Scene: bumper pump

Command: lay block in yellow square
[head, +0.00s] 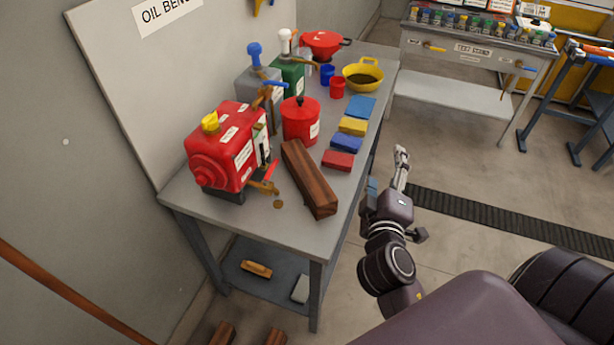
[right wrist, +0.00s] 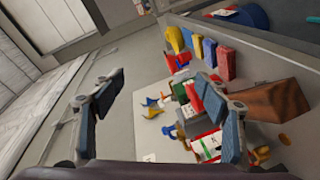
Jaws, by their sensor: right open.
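A long brown wooden block (head: 310,178) lies on the grey bench (head: 340,222), near its front edge. It also shows at the right of the right wrist view (right wrist: 268,101), partly behind a finger. A flat yellow piece (head: 352,126) lies in a row with blue and red pieces farther back on the bench; no separate marked yellow square is clear. My right gripper (head: 402,157) is beside the bench's right edge, apart from the block. Its fingers are spread and empty in the right wrist view (right wrist: 160,79). My left gripper is out of view.
A red machine (head: 222,150) and a red lidded pot (head: 300,122) stand left of the block. A yellow pan (head: 363,75) and red pan (head: 321,42) are at the back. Another workbench (head: 450,95) stands beyond open floor. The bench's near right corner is clear.

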